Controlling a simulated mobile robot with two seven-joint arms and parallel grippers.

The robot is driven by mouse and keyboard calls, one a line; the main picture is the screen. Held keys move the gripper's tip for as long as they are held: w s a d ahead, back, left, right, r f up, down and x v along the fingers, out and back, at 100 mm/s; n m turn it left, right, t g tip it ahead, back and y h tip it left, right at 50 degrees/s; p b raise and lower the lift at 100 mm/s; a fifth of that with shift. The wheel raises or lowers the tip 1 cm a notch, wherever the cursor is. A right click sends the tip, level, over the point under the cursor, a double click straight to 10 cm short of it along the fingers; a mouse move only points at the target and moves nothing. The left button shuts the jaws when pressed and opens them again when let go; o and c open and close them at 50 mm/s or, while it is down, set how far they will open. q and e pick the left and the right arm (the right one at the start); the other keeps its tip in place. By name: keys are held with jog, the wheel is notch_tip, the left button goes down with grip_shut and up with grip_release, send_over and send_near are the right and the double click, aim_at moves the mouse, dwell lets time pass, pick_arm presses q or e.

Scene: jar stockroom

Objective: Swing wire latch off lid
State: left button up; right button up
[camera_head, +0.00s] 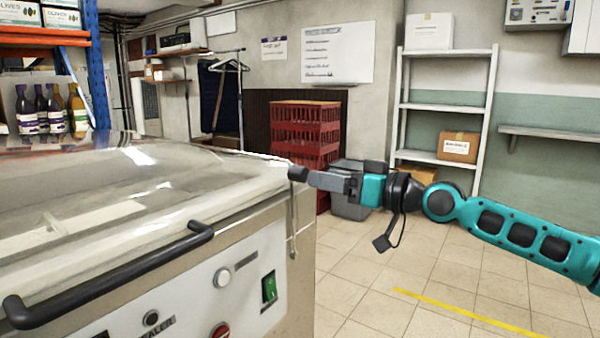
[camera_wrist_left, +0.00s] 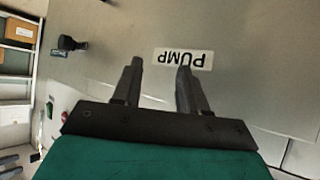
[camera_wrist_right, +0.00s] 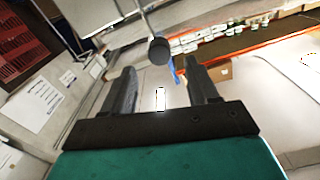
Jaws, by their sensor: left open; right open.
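The clear domed lid (camera_head: 150,195) is down on the steel sealer machine (camera_head: 240,290). A thin wire latch (camera_head: 293,225) hangs at the lid's right corner, with a round black knob (camera_head: 298,173) near its top. My right gripper (camera_head: 316,179) points left at the knob. In the right wrist view, the knob (camera_wrist_right: 158,50) sits just beyond and between the open fingertips (camera_wrist_right: 160,68); I cannot tell if they touch it. My left gripper (camera_wrist_left: 160,65) is open and empty, facing a grey panel with a "PUMP" label (camera_wrist_left: 184,58). It is out of the head view.
A black bar handle (camera_head: 110,275) runs along the lid's front edge. The front panel carries a green switch (camera_head: 269,287) and knobs. Red crates (camera_head: 305,135) and a grey bin (camera_head: 350,208) stand behind. The tiled floor at right is clear.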

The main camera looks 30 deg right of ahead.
aim_at(306, 174)
jog(key=p+x, duration=0.2)
jog(key=x, duration=0.1)
jog(key=p+x, duration=0.1)
jog(key=shift+w+r, duration=0.15)
jog(key=shift+r, duration=0.1)
jog(key=shift+f+p+x, duration=0.1)
jog(key=shift+p+x, duration=0.1)
jog(key=shift+x, duration=0.5)
jog(key=shift+f+p+x, duration=0.15)
jog(key=shift+p+x, duration=0.05)
jog(key=shift+x, duration=0.5)
jog(key=shift+c, duration=0.4)
grip_shut()
